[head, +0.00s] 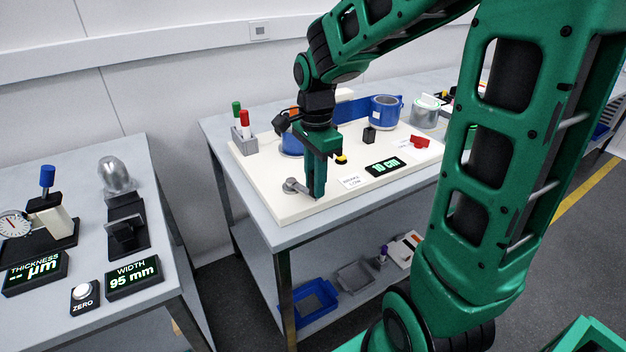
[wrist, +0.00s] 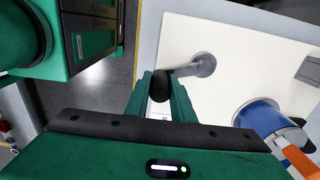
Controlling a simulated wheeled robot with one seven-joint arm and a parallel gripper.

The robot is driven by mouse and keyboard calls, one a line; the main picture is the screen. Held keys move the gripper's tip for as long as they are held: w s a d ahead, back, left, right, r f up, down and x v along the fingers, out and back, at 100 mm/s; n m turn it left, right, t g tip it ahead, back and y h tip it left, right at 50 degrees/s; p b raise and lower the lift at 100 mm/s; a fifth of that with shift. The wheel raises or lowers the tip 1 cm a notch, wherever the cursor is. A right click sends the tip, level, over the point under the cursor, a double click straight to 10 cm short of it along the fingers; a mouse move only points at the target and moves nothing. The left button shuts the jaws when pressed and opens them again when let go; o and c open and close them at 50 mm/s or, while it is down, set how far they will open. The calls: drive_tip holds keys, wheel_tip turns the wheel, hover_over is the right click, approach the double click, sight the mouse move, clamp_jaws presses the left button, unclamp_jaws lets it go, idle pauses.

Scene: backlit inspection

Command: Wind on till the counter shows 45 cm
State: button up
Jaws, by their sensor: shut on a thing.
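The counter (head: 387,166), a black display on the white board, reads 10 cm in green. A grey crank (head: 293,186) sits near the board's front left corner. In the wrist view, its round hub (wrist: 203,64) and arm reach to a dark knob (wrist: 162,84) between my fingers. My gripper (head: 316,196) points down and is shut on this knob; it also shows in the wrist view (wrist: 162,100). A blue roll (head: 291,143) is partly hidden behind my gripper, and in the wrist view it (wrist: 262,118) lies right of my fingers. A second blue roll (head: 385,112) stands at the back.
A red part (head: 419,141) and a small yellow button (head: 341,159) are on the board. A separate left bench holds a width display (head: 132,277) reading 95 mm.

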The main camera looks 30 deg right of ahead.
drive_tip(key=shift+a, duration=0.1)
drive_tip(key=shift+s+a, duration=0.1)
drive_tip(key=shift+a, duration=1.5)
drive_tip(key=shift+a, duration=0.1)
drive_tip(key=shift+w+a, duration=0.25)
drive_tip(key=shift+a, duration=0.5)
drive_tip(key=shift+w+a, duration=0.25)
drive_tip(key=shift+a, duration=0.45)
drive_tip(key=shift+w+a, duration=1.1)
drive_tip(key=shift+a, duration=0.1)
